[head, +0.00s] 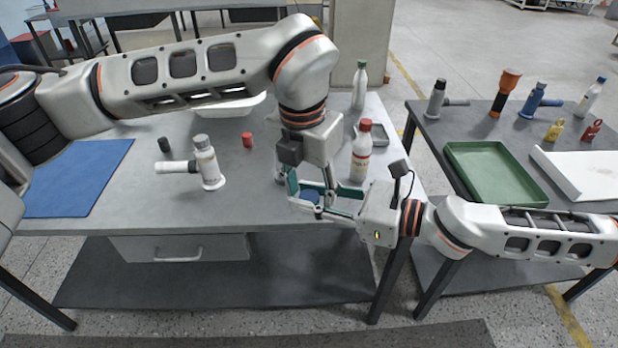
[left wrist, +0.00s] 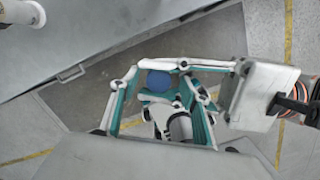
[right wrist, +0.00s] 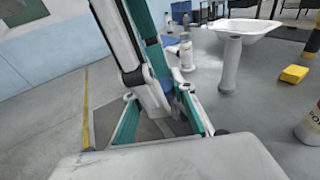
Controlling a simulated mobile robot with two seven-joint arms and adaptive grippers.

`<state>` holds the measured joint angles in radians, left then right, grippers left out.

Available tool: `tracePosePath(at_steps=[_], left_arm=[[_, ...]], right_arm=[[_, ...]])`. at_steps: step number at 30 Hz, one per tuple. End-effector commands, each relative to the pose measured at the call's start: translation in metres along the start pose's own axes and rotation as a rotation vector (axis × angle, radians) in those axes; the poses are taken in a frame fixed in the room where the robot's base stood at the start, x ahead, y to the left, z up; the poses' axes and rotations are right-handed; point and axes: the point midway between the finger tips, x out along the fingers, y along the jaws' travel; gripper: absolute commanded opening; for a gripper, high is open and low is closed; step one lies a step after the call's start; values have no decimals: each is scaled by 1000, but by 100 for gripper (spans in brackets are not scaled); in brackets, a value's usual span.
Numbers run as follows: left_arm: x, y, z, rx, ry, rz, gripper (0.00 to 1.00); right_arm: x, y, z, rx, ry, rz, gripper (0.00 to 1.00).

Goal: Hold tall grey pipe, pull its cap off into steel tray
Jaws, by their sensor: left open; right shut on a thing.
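My right gripper (head: 322,208) comes in from the right over the near table's front edge and is shut on a blue piece (head: 325,197); the fingers hide most of it. My left gripper (head: 325,188) points down over it, open, its fingers around the same spot. In the left wrist view the blue piece (left wrist: 160,84) shows beside a grey cylinder (left wrist: 180,125) between the fingers; I cannot tell whether they are joined. A grey pipe with a side branch (head: 437,98) stands on the right table. I cannot identify the steel tray for certain.
A white branched pipe (head: 206,165), a red cap (head: 247,140), a dark cap (head: 165,144) and a red-capped bottle (head: 361,155) stand on the near table. A blue mat (head: 75,178) lies at left. A green tray (head: 495,172) is on the right table.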

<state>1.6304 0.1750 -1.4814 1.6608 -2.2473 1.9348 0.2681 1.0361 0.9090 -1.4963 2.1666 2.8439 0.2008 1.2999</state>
Motion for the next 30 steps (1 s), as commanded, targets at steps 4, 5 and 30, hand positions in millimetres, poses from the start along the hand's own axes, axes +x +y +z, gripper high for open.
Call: tracePosePath(at_steps=[4,5,30], left_arm=[[3,0,0,0,0,0,46],[3,0,0,0,-1,0,46],[2,0,0,0,-1,0,6]], right_arm=[[0,0,0,0,0,0,0],[0,0,0,0,0,0,0],[0,0,0,0,0,0,44]])
